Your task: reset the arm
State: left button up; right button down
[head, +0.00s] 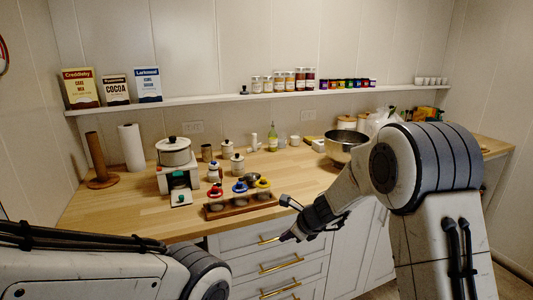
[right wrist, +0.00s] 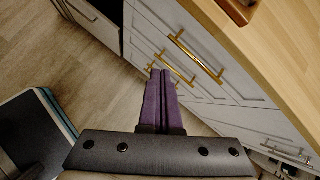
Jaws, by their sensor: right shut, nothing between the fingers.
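My right arm reaches in from the right in the head view. Its gripper (head: 287,237) hangs just in front of the counter's front edge, near the drawer fronts. In the right wrist view the two purple fingers (right wrist: 161,75) lie together, shut with nothing between them. They point towards the brass drawer handles, and I cannot tell the exact gap. Of my left arm only a link shows at the lower left of the head view; its gripper is out of view.
The wooden counter (head: 130,212) holds a wooden rack (head: 242,206) with colourful-lidded jars near its front edge, a white cooker (head: 174,152), a paper towel roll (head: 132,148) and a metal bowl (head: 346,148). Brass handles (head: 281,265) stick out from the drawers below. The wall shelf (head: 200,99) carries boxes and jars.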

jog(key=s+a+r+n+g, duration=0.2)
jog(key=s+a+n, duration=0.1)
jog(key=s+n, duration=0.4)
jog(key=s+a+r+n+g+p, duration=0.1)
jog(key=s+a+r+n, duration=0.3)
jog(key=s, duration=0.5)
jog(key=s+a+r+n+g, duration=0.1)
jog(key=s+a+n+g, duration=0.15)
jog(key=s+n, duration=0.5)
jog(key=s+d+n+h, duration=0.1)
jog(key=s+d+n, duration=0.2)
jog(key=s+n, duration=0.3)
jog(key=s+d+n+h+p, duration=0.1)
jog(key=s+d+n+h, duration=0.1)
jog(key=s+n, duration=0.5)
jog(key=shift+s+d+r+g, duration=0.35)
jog(key=shift+s+d, duration=0.25)
jog(key=shift+d, duration=0.3)
jog(key=shift+n, duration=0.25)
